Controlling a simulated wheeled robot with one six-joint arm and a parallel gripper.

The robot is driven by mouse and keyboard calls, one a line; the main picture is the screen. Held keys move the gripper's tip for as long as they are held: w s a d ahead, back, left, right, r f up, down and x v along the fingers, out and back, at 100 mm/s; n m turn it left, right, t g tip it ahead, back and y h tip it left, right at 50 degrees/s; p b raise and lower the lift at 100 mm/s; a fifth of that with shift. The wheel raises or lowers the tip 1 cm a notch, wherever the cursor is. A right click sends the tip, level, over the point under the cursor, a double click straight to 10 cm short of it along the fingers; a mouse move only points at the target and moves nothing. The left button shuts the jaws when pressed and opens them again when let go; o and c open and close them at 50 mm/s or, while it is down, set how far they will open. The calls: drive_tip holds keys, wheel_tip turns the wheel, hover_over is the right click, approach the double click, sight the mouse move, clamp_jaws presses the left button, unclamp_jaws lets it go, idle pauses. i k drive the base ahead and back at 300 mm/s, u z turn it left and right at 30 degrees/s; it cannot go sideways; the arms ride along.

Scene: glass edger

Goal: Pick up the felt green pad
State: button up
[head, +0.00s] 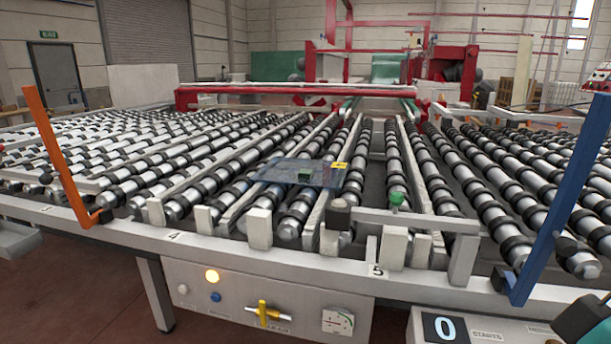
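A small dark green block (304,175), which looks like the felt green pad, lies on a bluish see-through glass sheet (272,171). The sheet rests on the rollers near the middle of the conveyor. A purplish upright piece (326,172) and a yellow tag (340,165) are at the sheet's right side, close to the green block.
Roller rows (215,172) surround the sheet. An orange post (62,160) stands left and a blue post (562,190) right. A green knob (397,199) and a grey cylinder (338,215) stand near the front rail. A control panel (262,305) hangs below.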

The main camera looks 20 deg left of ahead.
sight(304, 173)
drive_tip(key=k, duration=0.6)
drive_tip(key=u, duration=0.6)
drive_tip(key=i, duration=0.6)
drive_tip(key=u, duration=1)
drive_tip(key=i, duration=1.55)
drive_tip(key=z, duration=0.4)
drive_tip(key=i, duration=0.4)
drive_tip(key=z, duration=0.35)
